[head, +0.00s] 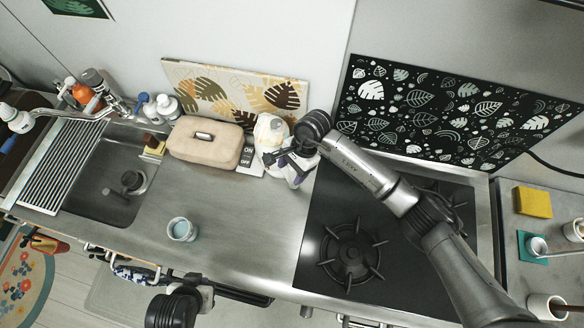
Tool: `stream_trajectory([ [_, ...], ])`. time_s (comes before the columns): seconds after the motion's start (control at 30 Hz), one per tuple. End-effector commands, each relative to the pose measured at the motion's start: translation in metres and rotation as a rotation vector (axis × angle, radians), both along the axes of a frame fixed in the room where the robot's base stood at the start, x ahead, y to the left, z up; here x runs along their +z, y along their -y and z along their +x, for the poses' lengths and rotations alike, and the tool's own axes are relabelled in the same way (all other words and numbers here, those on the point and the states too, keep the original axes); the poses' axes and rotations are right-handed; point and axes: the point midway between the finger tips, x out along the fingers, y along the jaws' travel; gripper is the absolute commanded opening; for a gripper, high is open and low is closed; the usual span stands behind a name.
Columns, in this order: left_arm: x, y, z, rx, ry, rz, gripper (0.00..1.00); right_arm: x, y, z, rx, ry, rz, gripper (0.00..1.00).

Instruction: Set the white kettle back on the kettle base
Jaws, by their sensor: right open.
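The white kettle (270,130) stands at the back of the steel counter, left of the stove and beside the beige box. My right gripper (286,160) is open at the kettle's front right side and overlaps it in the picture. I cannot tell whether the fingers touch it. The kettle base is not clearly visible; the kettle and gripper cover that part of the counter. My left gripper (205,296) is low at the counter's front edge, far from the kettle, and its fingers cannot be made out.
A beige rounded box (205,142) stands left of the kettle, with an ON/OFF panel (247,157) between them. A light blue cup (182,229) stands near the front. The sink (110,185) is left, the black stove (325,215) right. The middle counter is clear.

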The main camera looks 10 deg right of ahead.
Motion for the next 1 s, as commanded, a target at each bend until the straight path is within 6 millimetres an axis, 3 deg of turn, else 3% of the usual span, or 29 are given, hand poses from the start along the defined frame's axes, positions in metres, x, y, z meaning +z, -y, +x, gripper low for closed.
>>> stream_trajectory([
  [0.07,0.005,0.001,0.0,0.003,0.0,-0.004,0.0,0.005,0.0,0.0,0.0,0.0,0.001,0.61],
  [0.17,-0.003,0.002,0.0,0.003,0.002,-0.006,0.0,0.015,0.006,0.005,0.0,0.004,0.0,0.61],
  [0.6,-0.026,-0.001,0.0,-0.002,0.0,0.002,0.0,0.087,0.032,0.022,0.0,0.004,-0.001,0.61],
  [1.0,-0.032,-0.002,0.0,-0.006,0.0,0.008,0.0,0.112,0.04,0.027,0.0,0.0,0.0,0.61],
])
